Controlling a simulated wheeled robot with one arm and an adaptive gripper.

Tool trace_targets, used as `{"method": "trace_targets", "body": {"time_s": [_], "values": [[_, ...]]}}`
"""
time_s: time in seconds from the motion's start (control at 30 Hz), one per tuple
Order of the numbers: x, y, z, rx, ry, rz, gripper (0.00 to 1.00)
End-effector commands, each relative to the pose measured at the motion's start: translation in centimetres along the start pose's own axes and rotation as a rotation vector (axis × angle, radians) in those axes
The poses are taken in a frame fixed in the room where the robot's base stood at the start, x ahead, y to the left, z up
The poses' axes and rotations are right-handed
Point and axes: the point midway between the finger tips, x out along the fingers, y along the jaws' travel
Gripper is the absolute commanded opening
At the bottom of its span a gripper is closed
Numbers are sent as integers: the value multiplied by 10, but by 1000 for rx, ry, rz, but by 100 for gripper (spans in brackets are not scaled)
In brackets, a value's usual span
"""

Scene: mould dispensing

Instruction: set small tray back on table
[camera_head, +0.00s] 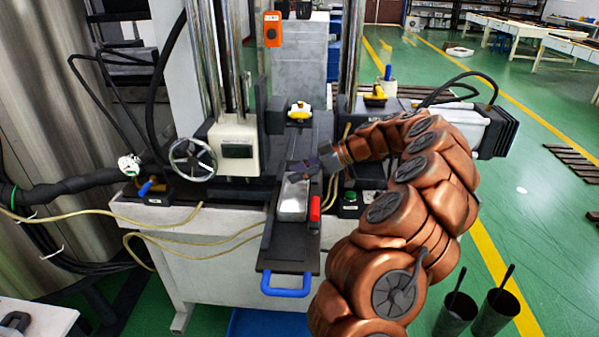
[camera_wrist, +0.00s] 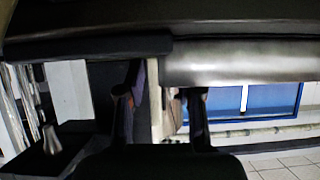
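A small silver metal tray (camera_head: 293,200) lies on the dark plate (camera_head: 285,255) that sticks out from the front of the machine. My gripper (camera_head: 308,170) is at the tray's back end, low over the plate. In the wrist view a grey metal surface (camera_wrist: 240,62), which looks like the tray, fills the upper right. The fingers of my gripper (camera_wrist: 158,95) stand apart just below it, with background showing between them. Contact with the tray cannot be made out.
A red-handled object (camera_head: 315,208) stands right of the tray. The plate has a blue handle (camera_head: 286,290) at its front. A yellow-and-white part (camera_head: 299,112) sits further back. A handwheel (camera_head: 193,160) is at left. Two dark buckets (camera_head: 493,312) stand on the floor at right.

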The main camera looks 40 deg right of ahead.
Motion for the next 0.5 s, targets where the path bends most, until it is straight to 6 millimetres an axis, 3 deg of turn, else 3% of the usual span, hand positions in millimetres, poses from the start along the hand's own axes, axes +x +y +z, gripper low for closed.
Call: {"method": "trace_targets", "body": {"time_s": [0.27,0.5], "values": [[-8,0,0,-1,1,1,35],[-41,1,0,0,0,2,35]]}}
